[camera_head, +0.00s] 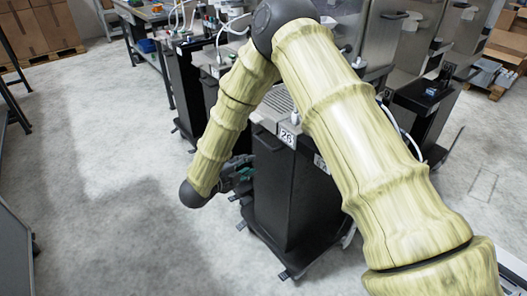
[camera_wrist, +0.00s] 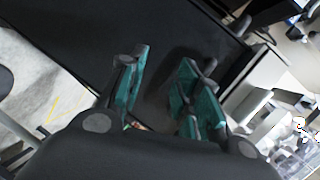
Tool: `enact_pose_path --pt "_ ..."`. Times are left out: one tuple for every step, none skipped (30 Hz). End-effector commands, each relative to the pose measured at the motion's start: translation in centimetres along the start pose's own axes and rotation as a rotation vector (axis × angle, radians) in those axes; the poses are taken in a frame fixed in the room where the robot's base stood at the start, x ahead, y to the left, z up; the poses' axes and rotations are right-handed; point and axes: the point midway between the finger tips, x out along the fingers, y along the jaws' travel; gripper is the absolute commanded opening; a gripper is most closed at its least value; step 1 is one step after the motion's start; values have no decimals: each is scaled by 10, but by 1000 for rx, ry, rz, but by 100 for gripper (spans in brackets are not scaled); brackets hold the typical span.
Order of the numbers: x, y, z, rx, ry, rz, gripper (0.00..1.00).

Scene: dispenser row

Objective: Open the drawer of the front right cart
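The front cart (camera_head: 285,205) is a black cabinet on feet with a light top and a "26" label (camera_head: 287,137). My arm crosses in front of its right part. My gripper (camera_head: 236,176) is at the cart's left side, partly hidden behind my wrist. In the wrist view my gripper's teal-padded fingers (camera_wrist: 163,92) stand apart with a gap between them and hold nothing that I can see. A large black cart surface (camera_wrist: 85,35) lies beyond the fingers. I cannot make out a drawer handle or an open drawer, nor whether the fingers touch the cart.
More black carts with dispensers stand behind, one at the back left (camera_head: 185,85) and one at the right (camera_head: 425,110). A workbench (camera_head: 140,15) and cardboard boxes (camera_head: 35,30) are at the far left. The grey floor (camera_head: 100,200) at left is clear.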

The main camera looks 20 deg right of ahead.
Motion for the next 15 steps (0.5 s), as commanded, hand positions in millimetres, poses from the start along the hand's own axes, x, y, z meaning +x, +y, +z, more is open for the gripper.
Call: enact_pose_path --pt "-6 -14 4 91 61 -9 33" --pt "-10 -23 3 138 95 -12 33" --pt "-16 -33 3 194 138 -17 33" --pt "-20 -39 2 228 164 -18 33" --pt "-24 -45 1 260 189 -20 33" --pt "-28 -51 0 293 217 -22 33" --pt "-31 -55 0 314 233 -23 33" --pt "-34 -58 -1 330 247 -25 33" --pt "-36 -62 -2 348 261 -26 33" --pt "-37 -63 -2 356 269 -26 33" --pt "-37 -64 -3 361 274 -26 33" --pt "-36 -65 -4 366 278 -27 33" --pt "-34 -66 -5 367 280 -27 33" --pt "-32 -66 -5 367 281 -26 33" --pt "-28 -66 -7 367 280 -26 33"
